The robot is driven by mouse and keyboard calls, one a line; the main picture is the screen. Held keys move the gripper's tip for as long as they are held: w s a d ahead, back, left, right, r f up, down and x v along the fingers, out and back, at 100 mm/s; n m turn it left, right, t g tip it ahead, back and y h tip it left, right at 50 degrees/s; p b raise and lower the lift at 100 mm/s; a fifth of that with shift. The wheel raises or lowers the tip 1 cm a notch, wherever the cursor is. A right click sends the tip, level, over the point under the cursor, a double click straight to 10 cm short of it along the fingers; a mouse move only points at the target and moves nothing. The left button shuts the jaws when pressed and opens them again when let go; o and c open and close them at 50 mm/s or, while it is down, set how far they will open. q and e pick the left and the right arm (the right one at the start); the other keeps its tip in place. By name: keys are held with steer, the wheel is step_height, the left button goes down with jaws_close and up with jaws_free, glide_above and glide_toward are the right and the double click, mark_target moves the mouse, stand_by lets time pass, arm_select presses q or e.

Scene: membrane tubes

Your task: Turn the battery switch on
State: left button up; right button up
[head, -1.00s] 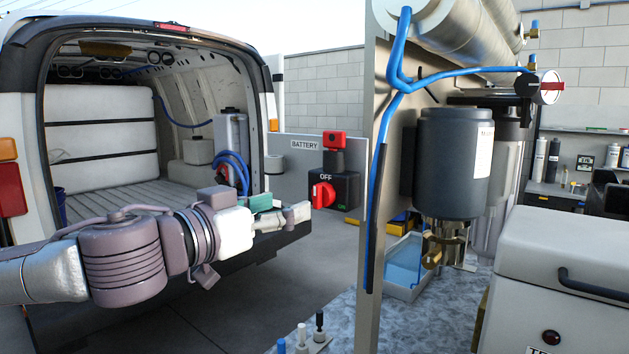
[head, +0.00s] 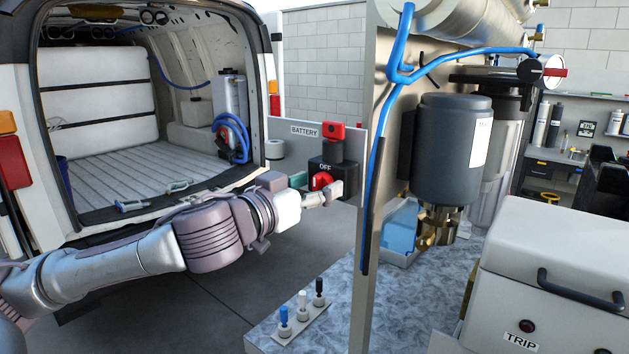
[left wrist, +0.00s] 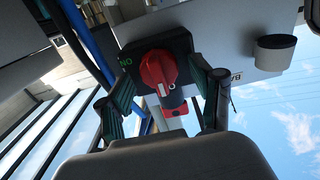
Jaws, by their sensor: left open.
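The battery switch is a black box (head: 347,172) with a red rotary knob (head: 322,180), fixed to a grey panel under a BATTERY label. OFF shows above the knob in the head view. The left wrist view shows the knob (left wrist: 158,70) face-on with a white mark and a green ON beside it. My left gripper (head: 332,194) is at the knob's front, partly covering the switch in the head view. In the left wrist view its open fingers (left wrist: 160,76) stand on either side of the knob, with gaps visible. Contact cannot be told. My right gripper is out of view.
A red-topped black part (head: 331,131) sits just above the switch. A metal upright (head: 370,230) with a blue hose stands close to the right. The open van (head: 20,175) is at left. Small toggles (head: 302,305) stand on a plate below. Space under my left arm looks clear.

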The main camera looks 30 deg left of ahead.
arm_select(q)
steer(key=shift+c, duration=0.2)
steer(key=c, duration=1.1)
steer(key=shift+m, duration=0.3)
steer(key=m, duration=0.3)
steer(key=shift+m, duration=0.3)
steer(key=m+p, duration=0.1)
steer(key=m, duration=0.3)
steer(key=shift+d, duration=0.1)
steer(key=m+p, duration=0.2)
steer(key=m, duration=0.3)
steer(key=shift+m, duration=0.4)
steer(key=shift+d+f+m+p, duration=0.15)
steer(key=shift+m+p, duration=0.35)
steer(key=shift+m, duration=1.5)
steer(key=shift+f, duration=0.1)
